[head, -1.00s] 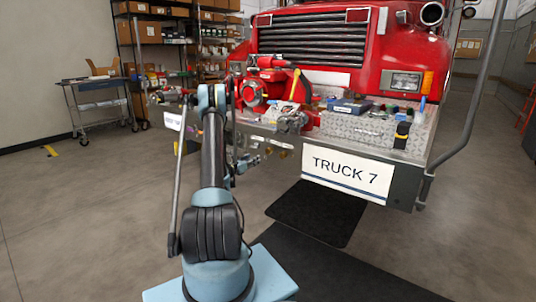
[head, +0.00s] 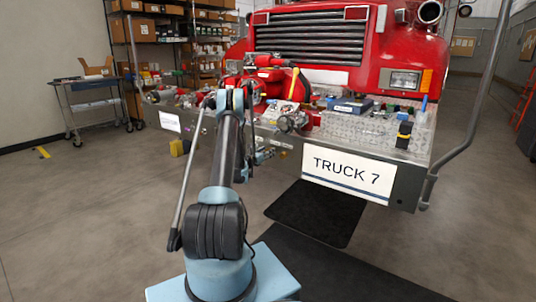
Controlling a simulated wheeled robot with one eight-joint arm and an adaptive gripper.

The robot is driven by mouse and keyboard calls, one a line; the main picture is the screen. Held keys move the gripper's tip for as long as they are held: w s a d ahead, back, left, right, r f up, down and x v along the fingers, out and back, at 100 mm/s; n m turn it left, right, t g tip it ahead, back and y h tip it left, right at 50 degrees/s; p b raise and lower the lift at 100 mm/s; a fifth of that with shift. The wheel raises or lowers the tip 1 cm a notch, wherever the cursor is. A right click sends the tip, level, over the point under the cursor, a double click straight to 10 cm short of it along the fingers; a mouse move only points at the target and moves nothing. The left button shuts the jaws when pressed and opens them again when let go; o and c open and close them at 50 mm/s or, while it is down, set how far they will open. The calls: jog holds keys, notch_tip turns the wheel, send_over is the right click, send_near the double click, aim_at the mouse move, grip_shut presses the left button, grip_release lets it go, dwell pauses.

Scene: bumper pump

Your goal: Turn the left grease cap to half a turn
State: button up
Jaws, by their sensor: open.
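The red pump (head: 262,90) sits on the truck's front bumper, partly hidden behind my raised arm. I cannot make out the left grease cap; it is too small or hidden behind the arm. My gripper (head: 264,155) is small and partly covered by my arm, low in front of the bumper's face and below the pump. It looks open, with nothing visible between its fingers. I cannot tell whether it touches anything.
The bumper top holds a blue box (head: 350,105) and several small items to the right of the pump. The TRUCK 7 plate (head: 347,171) hangs on the bumper front. A cart (head: 92,105) stands at left.

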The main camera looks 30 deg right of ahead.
jog(key=shift+w+d, duration=0.2)
jog(key=shift+d, duration=0.25)
jog(key=c, duration=1.1)
jog(key=shift+m, duration=0.4)
